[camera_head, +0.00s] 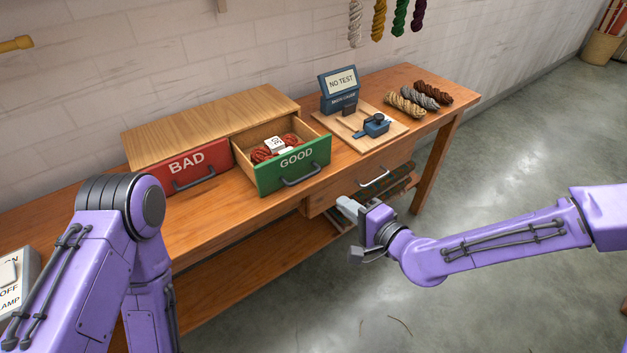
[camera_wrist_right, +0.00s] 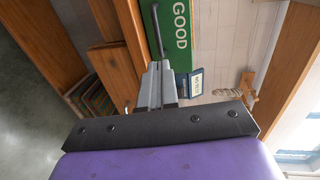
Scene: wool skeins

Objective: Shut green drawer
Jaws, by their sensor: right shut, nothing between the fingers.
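The green drawer (camera_head: 310,165), marked GOOD, is pulled out of the wooden cabinet on the bench. Rust-red skeins (camera_head: 263,155) with a white tag lie inside it. Its dark handle (camera_head: 300,176) is on the front face. In the right wrist view the green front (camera_wrist_right: 172,35) and handle (camera_wrist_right: 154,28) lie beyond my fingertips. My right gripper (camera_head: 347,207) is shut and empty, in front of the bench and to the lower right of the green drawer in the head view. Its fingers (camera_wrist_right: 157,78) show close together in the wrist view. My left gripper is out of view.
The red drawer (camera_head: 184,167), marked BAD, is closed beside the green one. A board with a blue device (camera_head: 375,126), a NO TEST display (camera_head: 339,84) and several skeins (camera_head: 420,96) are on the right. A bench drawer with a metal handle (camera_head: 374,178) is below.

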